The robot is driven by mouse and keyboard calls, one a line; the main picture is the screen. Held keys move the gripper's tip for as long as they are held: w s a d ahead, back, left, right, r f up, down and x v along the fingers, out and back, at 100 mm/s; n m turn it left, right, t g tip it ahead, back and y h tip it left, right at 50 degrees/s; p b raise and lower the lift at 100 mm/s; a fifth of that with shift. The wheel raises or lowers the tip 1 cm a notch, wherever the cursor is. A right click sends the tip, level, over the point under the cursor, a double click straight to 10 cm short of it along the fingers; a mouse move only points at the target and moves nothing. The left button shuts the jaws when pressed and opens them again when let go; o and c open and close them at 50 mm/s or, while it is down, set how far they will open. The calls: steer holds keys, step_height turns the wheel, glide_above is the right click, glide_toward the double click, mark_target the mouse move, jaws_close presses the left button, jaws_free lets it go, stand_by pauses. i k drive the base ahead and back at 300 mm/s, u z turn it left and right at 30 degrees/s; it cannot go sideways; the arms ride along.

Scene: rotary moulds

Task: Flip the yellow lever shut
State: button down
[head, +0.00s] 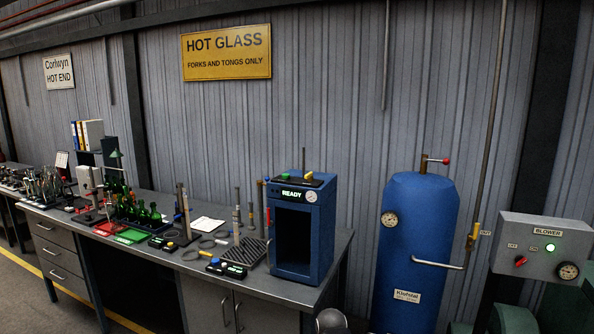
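The yellow lever (475,231) is on the thin upright pipe at the right of the blue tank (415,250), beside a small "OUT" label (485,233). It looks roughly upright, close to in line with the pipe, but it is too small to tell its exact angle. A second, smaller yellow part (308,174) stands on top of the blue "READY" cabinet.
A grey blower box (545,245) with a red switch, lit green lamp and gauge is right of the lever. The tank has a red-ended handle (446,161) on top. A long bench (140,262) with bottles and tools fills the left.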

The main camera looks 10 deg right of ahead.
mark_target(309, 176)
steer(key=i, duration=0.55)
steer(key=u, duration=0.65)
steer(key=k, duration=0.15)
steer(key=u, duration=2.2)
steer(key=k, duration=1)
steer(key=z, duration=1.45)
steer(key=i, duration=1)
steer(key=u, duration=0.1)
